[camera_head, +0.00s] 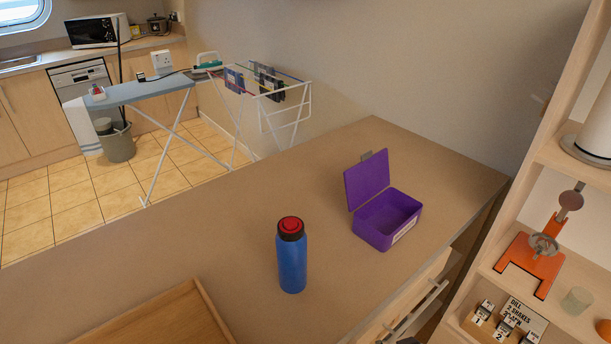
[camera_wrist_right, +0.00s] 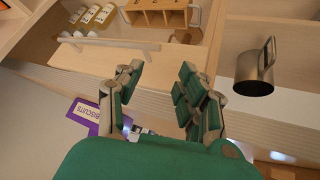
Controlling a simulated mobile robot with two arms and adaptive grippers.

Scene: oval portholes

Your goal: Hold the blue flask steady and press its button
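The blue flask (camera_head: 292,264) stands upright on the counter in the head view, with a black cap and a red button (camera_head: 291,224) on top. Nothing touches it. My left gripper is not in view. My right gripper (camera_wrist_right: 160,82) shows only in its wrist view, with green-padded fingers spread apart and nothing between them. It is open. The flask does not show in that wrist view, so I cannot tell the exact distance between them.
An open purple box (camera_head: 372,234) stands right of the flask; its labelled side shows in the wrist view (camera_wrist_right: 97,115). A wooden tray (camera_head: 160,318) lies at front left on the counter (camera_head: 225,240). A shelf unit (camera_head: 515,200) stands right. A metal mug (camera_wrist_right: 254,74) hangs or lies near my right gripper.

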